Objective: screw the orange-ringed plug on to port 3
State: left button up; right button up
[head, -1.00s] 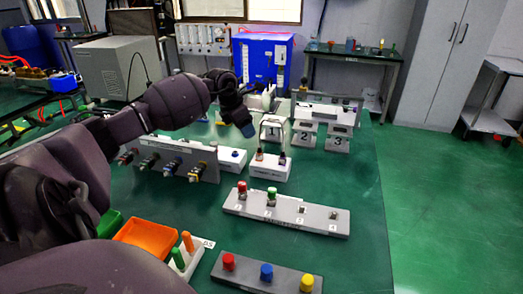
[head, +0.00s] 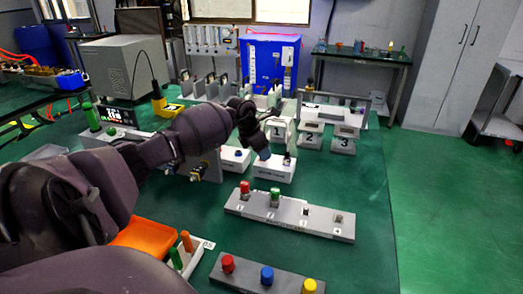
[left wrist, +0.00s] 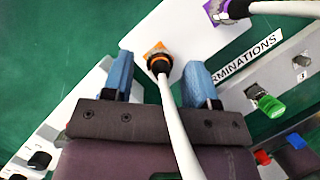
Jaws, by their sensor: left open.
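The orange-ringed plug (left wrist: 158,62) stands in an orange-marked socket on a white holder (left wrist: 180,25), its white cable running down the left wrist view. My left gripper (left wrist: 158,78) is open, with one blue finger on each side of the plug. In the head view my left gripper (head: 262,150) is over the white holder (head: 278,174) and hides the plug. Port 3 (head: 306,211) is a bare connector on the grey terminations strip (head: 325,228); it also shows in the left wrist view (left wrist: 303,60). My right gripper is not in view.
A purple-ringed plug (left wrist: 218,10) stands beside on the same holder. A red cap (head: 245,187) and green cap (head: 275,194) sit on the strip's first two ports. A grey bar (head: 265,275) with colored knobs lies in front. Green table right of the strip is clear.

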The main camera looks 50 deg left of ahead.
pick_arm(q)
jog(key=c, duration=0.9)
